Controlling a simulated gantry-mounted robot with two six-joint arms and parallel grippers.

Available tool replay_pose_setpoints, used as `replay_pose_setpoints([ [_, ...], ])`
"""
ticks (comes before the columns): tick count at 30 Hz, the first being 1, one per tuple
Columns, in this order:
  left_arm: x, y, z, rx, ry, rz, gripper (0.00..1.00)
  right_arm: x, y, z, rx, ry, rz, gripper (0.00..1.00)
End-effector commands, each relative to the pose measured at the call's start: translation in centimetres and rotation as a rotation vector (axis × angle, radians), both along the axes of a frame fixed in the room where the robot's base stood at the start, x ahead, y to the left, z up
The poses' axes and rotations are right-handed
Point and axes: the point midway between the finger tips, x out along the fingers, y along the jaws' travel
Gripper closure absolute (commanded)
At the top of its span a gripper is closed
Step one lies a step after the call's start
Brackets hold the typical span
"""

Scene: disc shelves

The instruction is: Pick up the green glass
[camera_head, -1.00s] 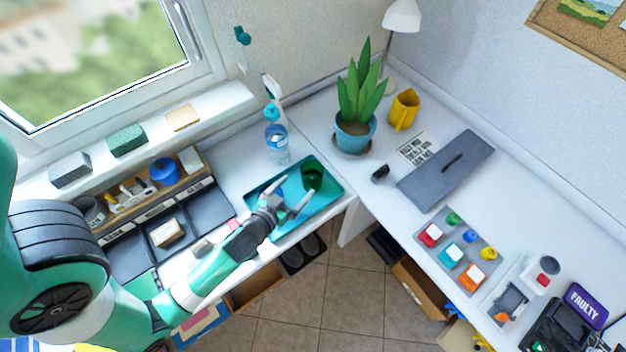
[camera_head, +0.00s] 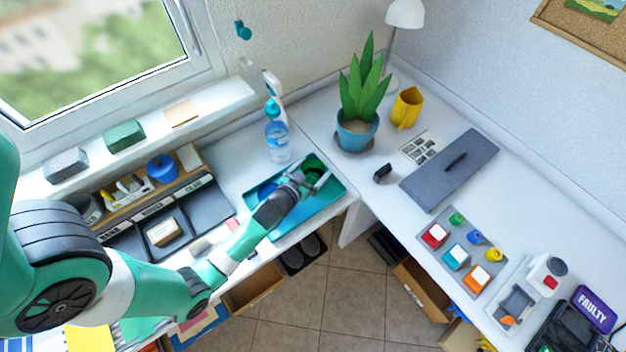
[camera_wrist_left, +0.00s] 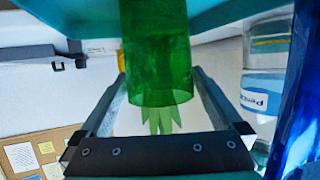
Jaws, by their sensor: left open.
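The green glass (camera_head: 313,163) stands on the teal tray (camera_head: 330,198) in the head view, partly hidden by my left gripper (camera_head: 318,182). In the left wrist view the green glass (camera_wrist_left: 156,50) is upside down in the picture and sits between the two fingers of my left gripper (camera_wrist_left: 158,78). The fingers are open, one on each side of the glass, with a gap showing beside it. My right gripper is in neither view.
A blue glass (camera_head: 267,189) is on the tray left of my gripper; it shows close at the right edge of the left wrist view (camera_wrist_left: 300,125). A potted plant (camera_head: 357,132) is to the right.

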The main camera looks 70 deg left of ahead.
Motion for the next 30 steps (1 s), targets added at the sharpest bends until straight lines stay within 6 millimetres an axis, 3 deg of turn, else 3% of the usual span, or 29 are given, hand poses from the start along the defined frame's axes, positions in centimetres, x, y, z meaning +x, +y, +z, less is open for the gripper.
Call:
replay_pose_setpoints([
  [2, 0.00, -0.02, 0.03, 0.000, 0.000, 0.000, 0.11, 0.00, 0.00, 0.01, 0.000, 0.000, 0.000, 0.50],
  [17, -0.01, -0.03, 0.03, 0.001, -0.001, 0.000, 1.00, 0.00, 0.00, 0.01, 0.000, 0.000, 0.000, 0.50],
  [30, 0.04, -0.01, 0.47, 0.001, -0.004, -0.001, 1.00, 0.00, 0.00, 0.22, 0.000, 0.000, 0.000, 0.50],
])
